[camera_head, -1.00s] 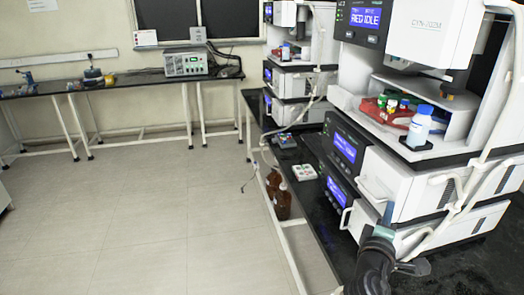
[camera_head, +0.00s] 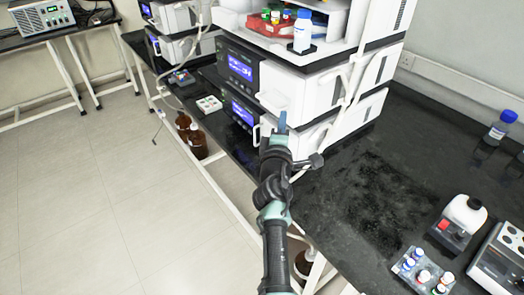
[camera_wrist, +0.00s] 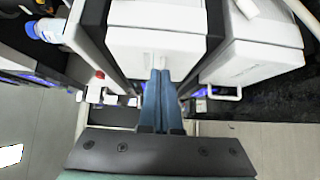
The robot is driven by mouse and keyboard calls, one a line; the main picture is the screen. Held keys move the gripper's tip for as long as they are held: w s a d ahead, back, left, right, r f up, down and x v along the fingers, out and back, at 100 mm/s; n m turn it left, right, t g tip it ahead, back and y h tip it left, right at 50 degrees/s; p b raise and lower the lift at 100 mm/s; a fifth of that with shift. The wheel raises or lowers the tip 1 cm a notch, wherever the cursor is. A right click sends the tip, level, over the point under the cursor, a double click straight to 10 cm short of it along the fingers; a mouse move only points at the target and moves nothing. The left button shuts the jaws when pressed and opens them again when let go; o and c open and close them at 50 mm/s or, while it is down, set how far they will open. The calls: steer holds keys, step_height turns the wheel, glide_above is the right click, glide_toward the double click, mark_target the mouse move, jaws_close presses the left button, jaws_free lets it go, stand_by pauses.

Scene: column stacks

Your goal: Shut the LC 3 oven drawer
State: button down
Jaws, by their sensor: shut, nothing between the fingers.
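The near instrument stack (camera_head: 330,75) has two white lower modules with dark, blue-lit display fronts; no LC number is readable. A white drawer-like part (camera_head: 271,101) juts from the front of the upper module. A white loop handle (camera_head: 257,133) shows on the lower module's front. My gripper (camera_head: 282,122) is shut and empty, its blue fingers just in front of these modules. In the wrist view, my fingers (camera_wrist: 160,72) point at a white box face (camera_wrist: 157,45); I cannot tell if they touch. A second white box (camera_wrist: 255,50) with a handle (camera_wrist: 225,93) is right of them.
A blue-capped bottle (camera_head: 303,32) and a red vial tray (camera_head: 262,25) sit above. Brown bottles (camera_head: 195,140) stand below. Floor at left is open.

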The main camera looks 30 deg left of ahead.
steer(key=p+v, duration=0.5)
steer(key=v, duration=0.5)
steer(key=shift+s+a, duration=0.3)
steer(key=shift+s, duration=0.05)
steer(key=d+r+m+t+h, duration=0.25)
steer(key=d+r+m, duration=0.25)
steer(key=r, duration=0.8)
steer(key=d+r+m+t+h, duration=0.1)
steer(key=d+r+m+t, duration=0.35)
steer(key=r, duration=0.85)
steer(key=s+d+r+m+t+h, duration=0.1)
steer(key=s+d+r+m, duration=0.3)
steer(key=r, duration=0.4)
steer(key=s+d+r+m+t+h, duration=0.1)
steer(key=s+d+r+m, duration=0.3)
steer(key=s+r, duration=0.3)
steer(key=s+d+r+m+t+h, duration=0.1)
steer(key=s+d+r+m, duration=0.3)
steer(key=r, duration=0.5)
steer(key=shift+s+d+m+t, duration=0.3)
steer(key=shift+s+d+m, duration=0.15)
steer(key=shift+s, duration=0.75)
steer(key=shift+r, duration=0.1)
